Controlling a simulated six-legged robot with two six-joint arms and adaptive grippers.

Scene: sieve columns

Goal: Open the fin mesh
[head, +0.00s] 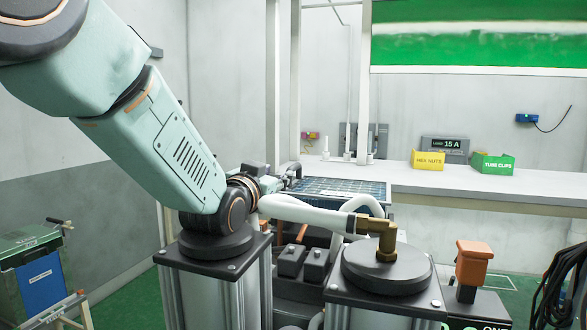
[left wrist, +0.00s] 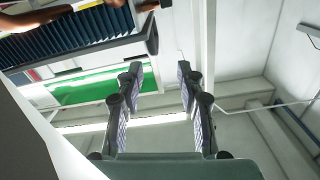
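A blue panel with thin pale lines (head: 340,187) in a frame lies behind the two columns in the head view; it may be the fin mesh. A dark blue ribbed panel in a grey frame (left wrist: 70,38) fills the upper left of the left wrist view and looks like the same thing. My left gripper (head: 292,172) is at the left end of the panel in the head view, small and partly hidden by my wrist. In the left wrist view my left gripper (left wrist: 158,82) has its fingers wide apart with nothing between them. My right gripper is not in view.
Two black-capped columns stand in front; the right cap (head: 386,266) carries a brass elbow (head: 383,235) with a white hose (head: 308,213). A bench (head: 460,184) behind holds a yellow bin (head: 427,161) and a green bin (head: 492,163). An orange-topped post (head: 473,262) stands at right.

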